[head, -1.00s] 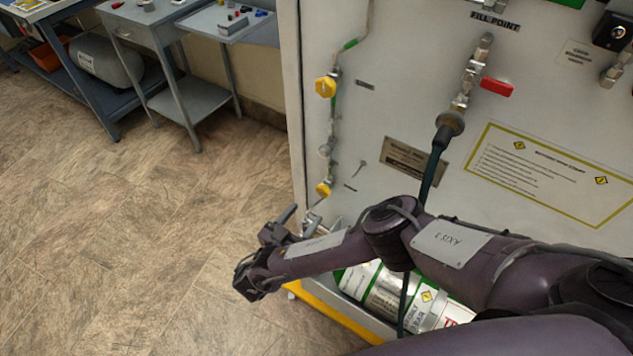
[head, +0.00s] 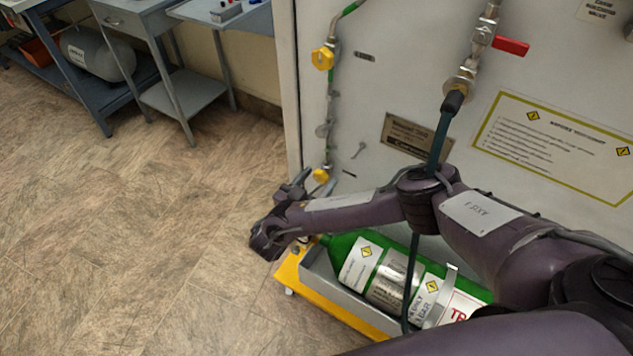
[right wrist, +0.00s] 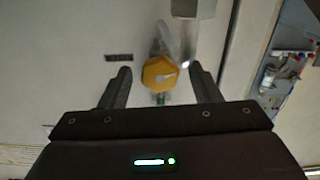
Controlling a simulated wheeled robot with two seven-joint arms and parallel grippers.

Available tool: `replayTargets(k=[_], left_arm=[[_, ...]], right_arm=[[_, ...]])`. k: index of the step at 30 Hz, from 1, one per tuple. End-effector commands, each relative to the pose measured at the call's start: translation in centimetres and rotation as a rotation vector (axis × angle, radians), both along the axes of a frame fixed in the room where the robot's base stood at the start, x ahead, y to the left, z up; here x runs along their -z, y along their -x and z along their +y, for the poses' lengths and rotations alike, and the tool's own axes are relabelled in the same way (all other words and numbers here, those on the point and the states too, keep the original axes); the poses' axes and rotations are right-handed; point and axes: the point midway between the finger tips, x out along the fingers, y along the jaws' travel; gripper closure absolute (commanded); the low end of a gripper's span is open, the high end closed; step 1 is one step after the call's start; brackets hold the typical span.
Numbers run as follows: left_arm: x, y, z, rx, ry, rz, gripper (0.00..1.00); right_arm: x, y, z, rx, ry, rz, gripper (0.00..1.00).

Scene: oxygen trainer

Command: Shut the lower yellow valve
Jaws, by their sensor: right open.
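The lower yellow valve (head: 321,175) is a small yellow knob low on the left side of the pale panel in the head view. My right gripper (head: 277,213) is just left of and below it there. In the right wrist view a yellow knob (right wrist: 160,73) with a pale mark lies between the two fingertips of my right gripper (right wrist: 160,84). The fingers are open, one on each side, with gaps between them and the knob. Whether the fingertips reach the knob's depth cannot be told. My left gripper is not in view.
The upper yellow valve (head: 322,58) sits above on the same pipe. A red-handled valve (head: 511,46) with a dark hose is to the right. A green cylinder (head: 345,249) lies in a yellow-edged tray (head: 291,264) below my right arm. Open floor lies left.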

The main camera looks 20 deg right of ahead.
Motion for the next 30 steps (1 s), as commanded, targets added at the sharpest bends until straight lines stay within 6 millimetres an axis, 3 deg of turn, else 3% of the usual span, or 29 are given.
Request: replayTargets(k=[2,12,21,30], left_arm=[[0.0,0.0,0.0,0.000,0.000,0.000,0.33],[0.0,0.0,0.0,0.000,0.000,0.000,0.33],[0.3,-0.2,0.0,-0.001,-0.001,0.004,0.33],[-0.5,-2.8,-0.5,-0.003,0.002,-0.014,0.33]], right_arm=[[0.0,0.0,0.0,0.000,0.000,0.000,0.43],[0.0,0.0,0.0,0.000,0.000,0.000,0.88],[0.2,0.0,0.0,-0.001,-0.026,-0.034,0.88],[0.2,0.0,0.0,-0.002,-0.141,-0.182,0.88]])
